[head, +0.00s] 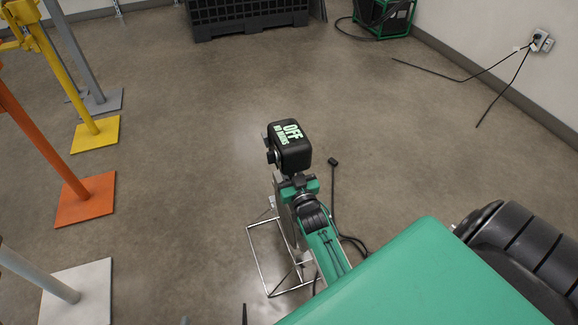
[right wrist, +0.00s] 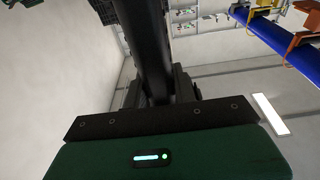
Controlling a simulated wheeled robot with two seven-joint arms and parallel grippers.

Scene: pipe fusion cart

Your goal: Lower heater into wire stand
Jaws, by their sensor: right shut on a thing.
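The heater's black box (head: 290,147), with "OFF" on its top, faces up in the middle of the head view. Its grey plate (head: 285,212) hangs below, partly hidden. The wire stand (head: 262,262) is on the floor under it. The plate overlaps the stand's upper frame; I cannot tell whether they touch. My right gripper (head: 306,190) is shut on the heater just below the box. In the right wrist view a black bar of the heater (right wrist: 152,50) rises from between the fingers. Two dark tips, apparently my open left gripper (head: 214,319), show at the bottom edge.
A black cord (head: 334,195) lies on the floor right of the heater. Orange (head: 85,203), yellow (head: 95,135) and white (head: 80,292) stand bases are at left. A black crate (head: 245,15) stands at the back. The floor between is clear.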

